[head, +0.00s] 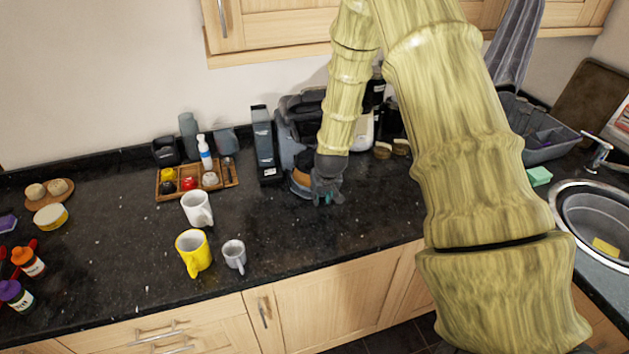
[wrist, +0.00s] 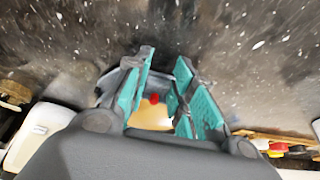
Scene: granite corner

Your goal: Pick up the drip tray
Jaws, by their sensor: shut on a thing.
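The drip tray (wrist: 153,115) shows between my fingers in the wrist view, with a tan surface, a small red spot and a grey edge. In the head view its tan and grey side (head: 300,182) shows just left of my gripper (head: 328,196), in front of the dark coffee machine (head: 290,135). My gripper's teal fingers, also in the wrist view (wrist: 165,62), are shut on the tray. The fingers and wrist hide part of it. I cannot tell whether it is clear of the counter.
A tall dark box (head: 264,146) stands left of the machine. A wooden organizer (head: 172,193) with small items is farther left. A white mug (head: 197,209), yellow mug (head: 192,252) and small grey cup (head: 234,255) stand front left. The counter before my gripper is clear.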

